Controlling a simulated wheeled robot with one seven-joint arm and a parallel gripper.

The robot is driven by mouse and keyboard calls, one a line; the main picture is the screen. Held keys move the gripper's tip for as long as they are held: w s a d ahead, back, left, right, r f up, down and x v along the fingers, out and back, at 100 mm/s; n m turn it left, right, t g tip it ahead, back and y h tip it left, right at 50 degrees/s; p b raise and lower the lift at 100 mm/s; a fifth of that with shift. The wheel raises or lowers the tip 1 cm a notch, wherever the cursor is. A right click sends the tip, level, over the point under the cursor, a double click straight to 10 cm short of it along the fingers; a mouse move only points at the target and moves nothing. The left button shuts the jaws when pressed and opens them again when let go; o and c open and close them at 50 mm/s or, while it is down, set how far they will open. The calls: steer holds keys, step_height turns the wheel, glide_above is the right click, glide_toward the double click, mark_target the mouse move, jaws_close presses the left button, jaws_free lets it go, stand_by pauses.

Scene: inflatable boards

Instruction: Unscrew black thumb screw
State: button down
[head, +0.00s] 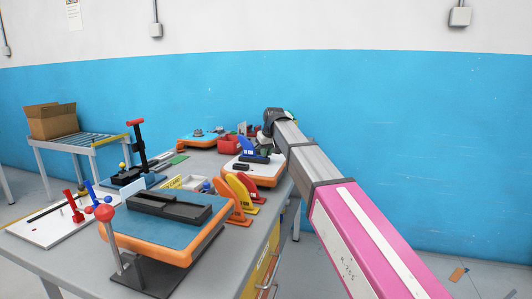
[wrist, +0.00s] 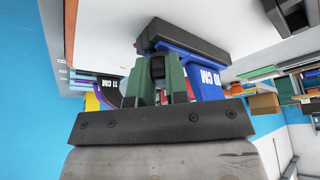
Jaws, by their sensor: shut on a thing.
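In the wrist view my gripper (wrist: 158,82) has two green fingers closed on a small black thumb screw (wrist: 157,68). The fingers hide most of the screw. Just beyond is a black bar-shaped part (wrist: 185,40) against a white board surface (wrist: 110,25). A blue fin marked 10 CM (wrist: 210,75) is at the fingers' right. In the head view the far end of my arm reaches over the back of the bench, and its fingertips cannot be made out.
A blue-topped orange board (head: 150,238) on a stand fills the near bench. Yellow and orange fins (head: 240,192) stand between the two boards. A cardboard box (head: 51,121) sits on a roller table at left.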

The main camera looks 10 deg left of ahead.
steer(key=shift+w+d+n+g+y, duration=0.1)
steer(key=shift+n+g+y, duration=0.35)
steer(key=shift+n, duration=1.25)
steer(key=shift+w+n+g, duration=0.1)
steer(key=shift+n+g, duration=0.55)
steer(key=shift+n, duration=1.05)
